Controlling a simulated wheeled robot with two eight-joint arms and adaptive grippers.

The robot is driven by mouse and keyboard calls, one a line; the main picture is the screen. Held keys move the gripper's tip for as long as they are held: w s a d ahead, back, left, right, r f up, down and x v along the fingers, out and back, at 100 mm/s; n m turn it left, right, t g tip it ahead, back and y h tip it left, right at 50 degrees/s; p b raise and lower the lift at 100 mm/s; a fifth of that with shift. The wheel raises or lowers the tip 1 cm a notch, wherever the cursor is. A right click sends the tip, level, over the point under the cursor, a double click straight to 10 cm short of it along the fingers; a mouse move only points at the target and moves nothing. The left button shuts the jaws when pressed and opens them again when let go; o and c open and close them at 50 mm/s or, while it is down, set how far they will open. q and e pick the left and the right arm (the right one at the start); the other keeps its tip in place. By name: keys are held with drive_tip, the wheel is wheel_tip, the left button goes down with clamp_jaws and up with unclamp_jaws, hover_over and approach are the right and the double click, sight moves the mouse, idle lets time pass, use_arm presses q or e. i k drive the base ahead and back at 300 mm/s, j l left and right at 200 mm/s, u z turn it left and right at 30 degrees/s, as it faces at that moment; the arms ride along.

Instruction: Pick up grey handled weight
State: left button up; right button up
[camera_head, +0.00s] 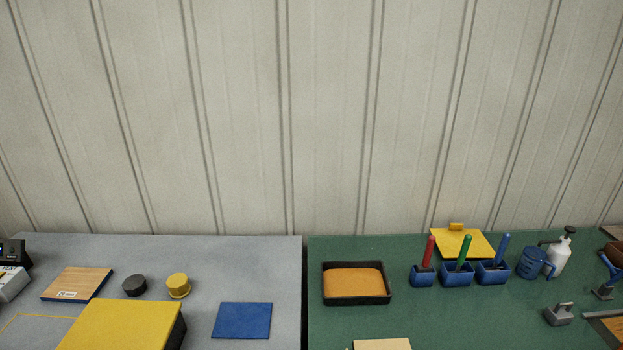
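A small grey block with a raised handle on top, the grey handled weight (558,315), stands upright on the green table (440,320) at the lower right of the head view. Nothing covers it. Neither of my grippers shows in this view, so I cannot see where they are relative to the weight.
Left of the weight are a black tray of orange material (356,282) and blue holders with coloured handles (457,270). Behind it stand a blue jug (532,263) and a white pump bottle (560,254). A grey table (225,265) adjoins at left; a corrugated wall stands behind.

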sight(558, 315)
drive_tip(key=k+l+z, duration=0.2)
drive_tip(key=z, duration=0.2)
drive_tip(key=k+l+z, duration=0.1)
drive_tip(key=l+z, duration=0.3)
drive_tip(key=j+z, duration=0.1)
drive_tip(key=z, duration=0.7)
drive_tip(key=i+l+z, duration=0.2)
drive_tip(key=i+l, duration=0.15)
drive_tip(key=i, duration=0.15)
drive_tip(key=i+l+z, duration=0.2)
drive_tip(key=i, duration=0.35)
drive_tip(key=i+l+z, duration=0.2)
drive_tip(key=i, duration=0.3)
